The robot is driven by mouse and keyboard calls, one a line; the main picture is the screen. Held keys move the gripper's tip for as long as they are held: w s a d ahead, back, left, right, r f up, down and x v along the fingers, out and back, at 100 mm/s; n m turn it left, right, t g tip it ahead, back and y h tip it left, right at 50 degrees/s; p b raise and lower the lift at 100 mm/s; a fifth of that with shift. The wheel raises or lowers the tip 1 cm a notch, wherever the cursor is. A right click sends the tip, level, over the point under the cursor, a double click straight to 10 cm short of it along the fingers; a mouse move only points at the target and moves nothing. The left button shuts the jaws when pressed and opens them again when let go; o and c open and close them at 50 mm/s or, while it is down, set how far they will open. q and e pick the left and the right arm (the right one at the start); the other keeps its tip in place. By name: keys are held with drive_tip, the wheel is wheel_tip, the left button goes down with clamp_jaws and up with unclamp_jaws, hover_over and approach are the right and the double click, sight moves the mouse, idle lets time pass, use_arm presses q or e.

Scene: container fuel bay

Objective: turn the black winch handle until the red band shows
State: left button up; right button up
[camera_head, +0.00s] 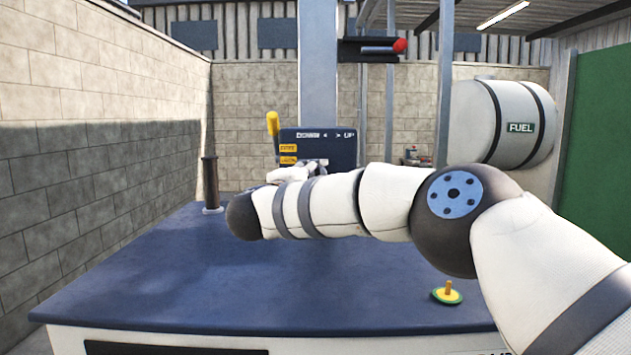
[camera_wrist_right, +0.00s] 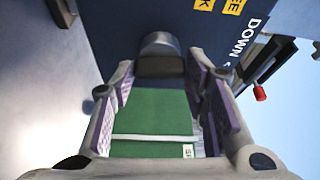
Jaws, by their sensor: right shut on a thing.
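The blue winch panel (camera_head: 340,148), with yellow labels and an "UP" mark, stands at the back of the table against a grey column. In the right wrist view its face (camera_wrist_right: 185,15) shows "DOWN". A dark, rounded handle (camera_wrist_right: 160,62) lies between the fingers of my right gripper (camera_wrist_right: 160,85), which is shut on it. In the head view this gripper (camera_head: 297,172) is at the panel's lower front, partly behind my forearm, and the handle is hidden. A red-tipped rod (camera_head: 400,45) sits in a dark holder on the column. My left gripper is out of view.
A yellow lever (camera_head: 272,123) rises at the panel's left. A dark post (camera_head: 210,183) stands at the blue table's (camera_head: 200,290) back left. A yellow-green knobbed disc (camera_head: 447,294) lies at the right. A white fuel tank (camera_head: 500,122) is behind. The table's front left is clear.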

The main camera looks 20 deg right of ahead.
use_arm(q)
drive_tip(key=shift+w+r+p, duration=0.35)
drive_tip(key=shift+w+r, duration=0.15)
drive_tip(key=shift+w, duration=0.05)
use_arm(e)
drive_tip(key=m+y, duration=0.1)
drive_tip(key=m, duration=0.2)
drive_tip(key=m+g+y, duration=0.1)
drive_tip(key=m+y, duration=0.1)
drive_tip(key=m, duration=0.1)
drive_tip(key=m+y, duration=0.1)
drive_tip(key=m, duration=0.2)
drive_tip(key=shift+d+r+g, duration=0.1)
drive_tip(key=shift+r+g, duration=0.2)
drive_tip(key=shift+r, duration=0.05)
drive_tip(key=o, duration=1.1)
drive_tip(key=shift+o, duration=0.2)
drive_tip(key=v, duration=1.2)
drive_tip(key=shift+d+r, duration=0.15)
drive_tip(key=shift+r, duration=0.05)
